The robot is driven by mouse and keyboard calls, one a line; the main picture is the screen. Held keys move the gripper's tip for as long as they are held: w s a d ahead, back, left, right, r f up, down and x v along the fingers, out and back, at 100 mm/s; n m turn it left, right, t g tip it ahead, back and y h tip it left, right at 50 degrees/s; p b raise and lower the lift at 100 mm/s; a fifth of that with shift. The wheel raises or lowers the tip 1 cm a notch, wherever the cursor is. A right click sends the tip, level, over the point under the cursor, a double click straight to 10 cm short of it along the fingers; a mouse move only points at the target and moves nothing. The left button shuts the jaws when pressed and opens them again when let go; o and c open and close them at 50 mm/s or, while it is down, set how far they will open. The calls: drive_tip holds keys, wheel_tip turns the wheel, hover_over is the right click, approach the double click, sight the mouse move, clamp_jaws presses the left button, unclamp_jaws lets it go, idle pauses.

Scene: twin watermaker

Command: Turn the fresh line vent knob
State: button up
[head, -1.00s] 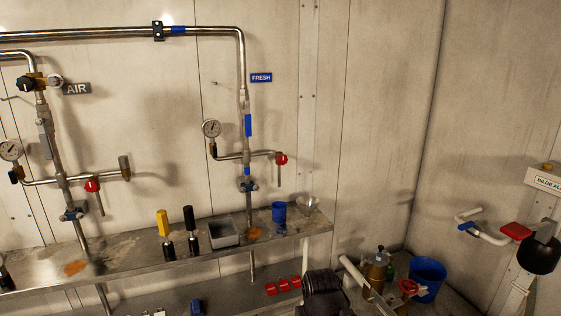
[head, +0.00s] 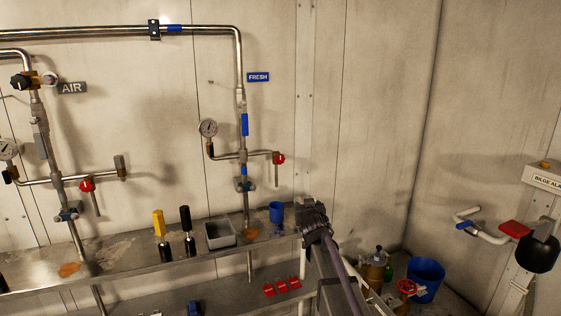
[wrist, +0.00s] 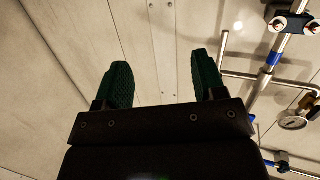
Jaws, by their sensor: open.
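The fresh line is a steel pipe (head: 240,65) with blue bands beside a blue FRESH sign (head: 258,77). A side branch carries a gauge (head: 208,128) on the left and a red knob (head: 279,158) on the right. I cannot tell for certain which is the vent knob. My gripper (head: 313,212) is below and right of the red knob, apart from it. In the wrist view my gripper (wrist: 162,72) is open and empty, facing the wall; the gauge (wrist: 292,122) and pipework show at right.
The air line with its AIR sign (head: 72,88) runs at left. A blue bucket (head: 426,279) stands lower right.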

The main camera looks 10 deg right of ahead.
drive_tip(key=w+a+r+n+t+y, duration=0.1)
drive_tip(key=w+a+r+t+y, duration=0.1)
drive_tip(key=w+r+t, duration=0.25)
drive_tip(key=n+t+y, duration=0.2)
drive_tip(key=y, duration=0.3)
approach(280, 159)
drive_tip(key=p+x, duration=0.4)
drive_tip(key=x, duration=0.7)
drive_tip(key=shift+d+f, duration=0.1)
drive_tip(key=shift+f, duration=0.05)
drive_tip(key=shift+c, duration=0.3)
drive_tip(key=c, duration=0.8)
drive_tip(key=n+y, duration=0.1)
drive_tip(key=n, duration=0.1)
drive_tip(key=n+y, duration=0.1)
drive_tip(key=n, duration=0.2)
drive_tip(key=shift+s+g+y, duration=0.1)
drive_tip(key=shift+g+y, duration=0.25)
drive_tip(key=shift+y, duration=0.05)
drive_tip(key=shift+c, duration=0.2)
drive_tip(key=o, duration=0.9)
